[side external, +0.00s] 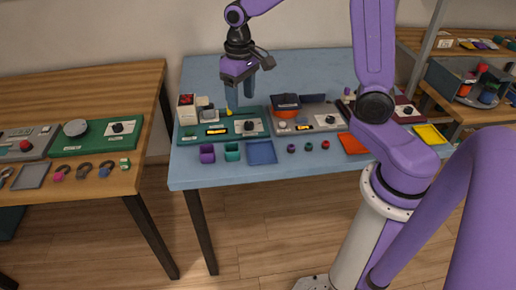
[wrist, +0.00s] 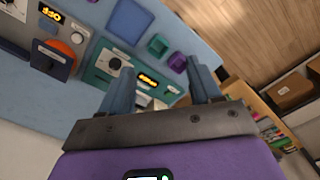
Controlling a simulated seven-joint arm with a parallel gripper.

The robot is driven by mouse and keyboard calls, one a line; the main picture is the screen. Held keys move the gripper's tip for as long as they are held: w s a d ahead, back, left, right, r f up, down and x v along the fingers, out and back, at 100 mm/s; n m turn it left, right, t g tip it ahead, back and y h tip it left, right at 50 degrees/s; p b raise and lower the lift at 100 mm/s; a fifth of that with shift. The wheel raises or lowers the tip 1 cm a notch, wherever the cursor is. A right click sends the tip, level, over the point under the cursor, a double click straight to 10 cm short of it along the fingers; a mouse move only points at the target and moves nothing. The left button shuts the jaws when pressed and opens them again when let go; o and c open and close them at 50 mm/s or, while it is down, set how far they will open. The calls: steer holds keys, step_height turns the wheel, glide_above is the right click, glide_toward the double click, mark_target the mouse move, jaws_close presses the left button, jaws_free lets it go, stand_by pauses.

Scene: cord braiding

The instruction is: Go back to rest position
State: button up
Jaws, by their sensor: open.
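My gripper (side external: 241,104) is open and empty, with its blue-grey fingers pointing down above the green panel (side external: 208,134) on the blue table. In the wrist view my gripper (wrist: 161,82) has its two fingers well apart, with nothing held between them. Part of the green panel (wrist: 104,60), with its black knob and yellow-lit display, shows beyond the left finger. In the side view the fingertips overlap the panel's back part; I cannot tell how high above it they are.
On the blue table (side external: 210,175) are a purple cup (side external: 207,153), a teal cup (side external: 232,151), a blue tray (side external: 262,152) and a grey panel (side external: 306,127) with an orange-and-dark device. Small red and dark rings stand in front. A wooden table (side external: 60,95) is at left.

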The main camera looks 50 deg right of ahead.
steer(key=s+a+n, duration=0.3)
steer(key=s+n, duration=0.8)
steer(key=s, duration=1.4)
steer(key=shift+s+r+n, duration=0.15)
steer(key=shift+r+n, duration=0.25)
